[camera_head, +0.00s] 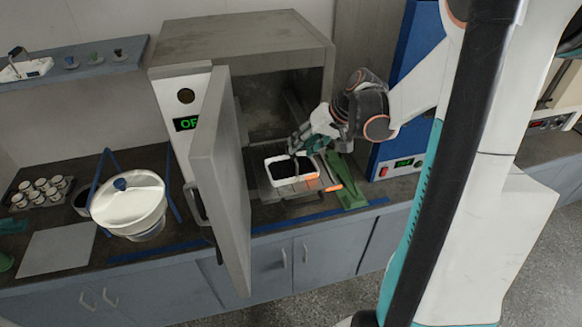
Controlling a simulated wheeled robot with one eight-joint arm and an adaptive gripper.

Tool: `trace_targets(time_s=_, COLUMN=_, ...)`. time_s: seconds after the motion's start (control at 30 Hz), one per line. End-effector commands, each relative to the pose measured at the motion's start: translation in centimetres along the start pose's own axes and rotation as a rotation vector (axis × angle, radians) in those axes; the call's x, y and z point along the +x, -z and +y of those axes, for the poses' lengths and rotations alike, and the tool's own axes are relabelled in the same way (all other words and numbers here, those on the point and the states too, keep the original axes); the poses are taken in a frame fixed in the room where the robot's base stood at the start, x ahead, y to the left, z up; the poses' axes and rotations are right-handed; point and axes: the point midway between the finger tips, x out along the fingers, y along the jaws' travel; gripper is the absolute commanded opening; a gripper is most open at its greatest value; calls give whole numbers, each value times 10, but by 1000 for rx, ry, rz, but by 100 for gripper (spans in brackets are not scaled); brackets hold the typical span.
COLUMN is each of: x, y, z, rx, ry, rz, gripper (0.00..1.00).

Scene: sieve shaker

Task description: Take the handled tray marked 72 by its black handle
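A white rectangular tray (307,183) with dark contents sits on a metal shelf or rack at the mouth of the open oven. I cannot read a 72 on it, and I cannot make out its black handle against the dark inside. My gripper (297,146) reaches in from the right and is just above the tray's back edge. Its fingers are small and partly overlap the tray in this view, so I cannot tell whether they touch it or are open or shut.
The oven door (220,180) stands open towards me, left of the tray. A green object (350,183) and an orange piece (333,188) lie right of the tray. A blue device (402,155) stands further right. A white lidded pot (128,205) stands on the left counter.

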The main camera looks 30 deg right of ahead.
Motion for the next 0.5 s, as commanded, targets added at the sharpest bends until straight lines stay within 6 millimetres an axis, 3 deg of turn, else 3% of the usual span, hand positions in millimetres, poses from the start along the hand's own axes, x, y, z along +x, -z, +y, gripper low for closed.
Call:
trace_targets(time_s=0.23, x=18, y=1, z=-1, rx=-1, ry=0, rz=0, gripper=40)
trace_targets(time_s=0.5, x=54, y=4, z=-4, rx=-1, ry=1, rz=0, gripper=40)
